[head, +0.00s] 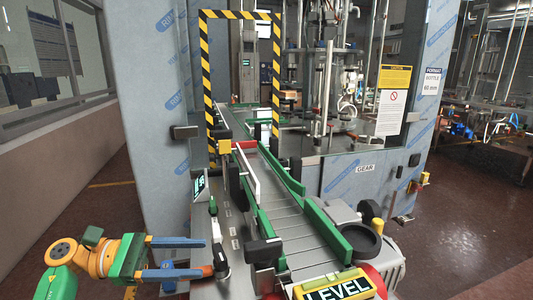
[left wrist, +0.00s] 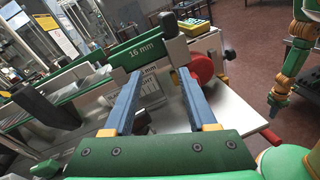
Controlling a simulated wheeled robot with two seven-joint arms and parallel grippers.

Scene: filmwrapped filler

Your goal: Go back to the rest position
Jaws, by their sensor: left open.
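My left gripper (head: 204,257) comes in from the lower left in the head view. Its two blue fingers are apart and no object is visibly gripped between them. Their tips lie beside the left edge of the conveyor, close to a black knob (head: 221,262); I cannot tell whether they touch it. In the left wrist view the open fingers (left wrist: 158,75) point toward a green guide rail marked 16 mm (left wrist: 140,52).
The conveyor (head: 290,215) with green rails runs away under a yellow-black striped frame (head: 204,75). A green-handled lever (head: 214,208) stands near the left fingers. A red disc (left wrist: 201,68) is beside the rail. Floor (head: 460,245) is open to the right.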

